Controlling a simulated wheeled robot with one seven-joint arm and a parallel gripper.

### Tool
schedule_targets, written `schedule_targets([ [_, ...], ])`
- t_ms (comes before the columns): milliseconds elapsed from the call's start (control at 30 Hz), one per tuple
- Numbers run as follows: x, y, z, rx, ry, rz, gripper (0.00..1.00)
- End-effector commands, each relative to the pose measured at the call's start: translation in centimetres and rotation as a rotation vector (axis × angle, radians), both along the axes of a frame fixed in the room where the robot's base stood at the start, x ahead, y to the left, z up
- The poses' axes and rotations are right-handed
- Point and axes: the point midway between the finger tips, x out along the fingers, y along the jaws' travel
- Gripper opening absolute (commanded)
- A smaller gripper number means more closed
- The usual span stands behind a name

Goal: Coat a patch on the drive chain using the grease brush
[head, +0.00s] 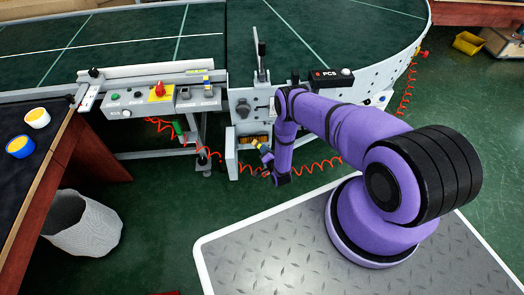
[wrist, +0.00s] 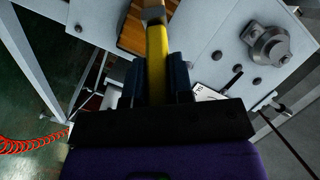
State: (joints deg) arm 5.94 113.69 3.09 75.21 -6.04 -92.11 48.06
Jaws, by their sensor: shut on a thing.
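My gripper (head: 265,154) is at the front of the conveyor's drive housing, below the control panel. In the wrist view my gripper (wrist: 155,78) is shut on the yellow handle of the grease brush (wrist: 156,50). The brush points away from me, toward an opening in the pale metal plate.
A white pot (head: 37,118) and a blue pot (head: 20,146), both with yellow contents, stand on the dark-topped table (head: 40,165) at left. A control box with a red button (head: 158,91) is left of the housing. Red coiled hose (head: 320,165) hangs nearby. A waste bin (head: 90,228) stands below.

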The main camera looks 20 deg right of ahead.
Motion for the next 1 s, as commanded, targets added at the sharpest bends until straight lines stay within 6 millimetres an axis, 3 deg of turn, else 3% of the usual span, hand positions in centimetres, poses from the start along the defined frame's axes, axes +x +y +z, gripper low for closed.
schedule_targets([
  [600, -1.0, -3.5, 0.0, 0.0, 0.0, 0.0, 0.0],
  [1000, -0.5, -2.5, 0.1, 0.0, -0.002, 0.001, 0.0],
])
